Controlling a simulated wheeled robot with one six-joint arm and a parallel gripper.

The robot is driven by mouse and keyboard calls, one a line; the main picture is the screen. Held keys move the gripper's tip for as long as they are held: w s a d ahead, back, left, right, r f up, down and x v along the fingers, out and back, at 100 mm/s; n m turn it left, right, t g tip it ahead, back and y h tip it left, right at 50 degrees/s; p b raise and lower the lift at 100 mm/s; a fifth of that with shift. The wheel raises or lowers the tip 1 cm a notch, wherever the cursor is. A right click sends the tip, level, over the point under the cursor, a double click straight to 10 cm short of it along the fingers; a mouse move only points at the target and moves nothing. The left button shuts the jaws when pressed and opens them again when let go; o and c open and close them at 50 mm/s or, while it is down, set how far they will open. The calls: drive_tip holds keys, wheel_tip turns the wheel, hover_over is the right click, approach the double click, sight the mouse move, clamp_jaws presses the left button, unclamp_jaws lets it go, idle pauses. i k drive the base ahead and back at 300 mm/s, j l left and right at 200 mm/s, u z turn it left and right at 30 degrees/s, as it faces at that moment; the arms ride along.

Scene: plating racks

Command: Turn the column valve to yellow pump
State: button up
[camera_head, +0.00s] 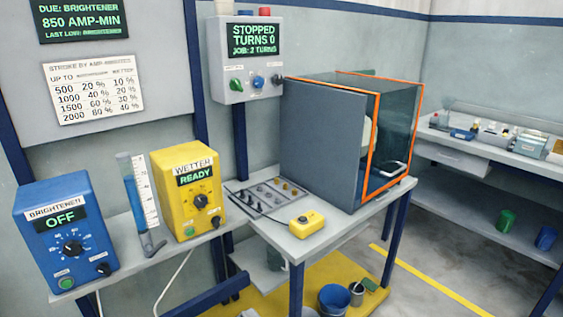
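The yellow pump (190,189) stands on the left bench, labelled WETTER, with its screen reading READY. It has a dark dial, a green button and a black knob low on its front. The blue pump (65,235) at the left is labelled BRIGHTENER and reads OFF. A clear column (135,192) with blue liquid and a white scale stands upright between the two pumps. The column's grey foot (152,244) is at its bottom; the valve and its setting are too small to make out. My gripper is not in view.
A control box (246,60) on the wall reads STOPPED, TURNS 0, JOB: 2 TURNS. An orange-framed cabinet (322,140) stands on the right bench, with a grey tray (262,204) and a yellow hand unit (307,223) before it. A blue bucket (334,300) is on the floor.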

sight(152, 252)
drive_tip(key=u, duration=1.3)
drive_tip(key=i+z, duration=0.45)
drive_tip(key=i+j+z, duration=0.2)
drive_tip(key=i+z, duration=0.2)
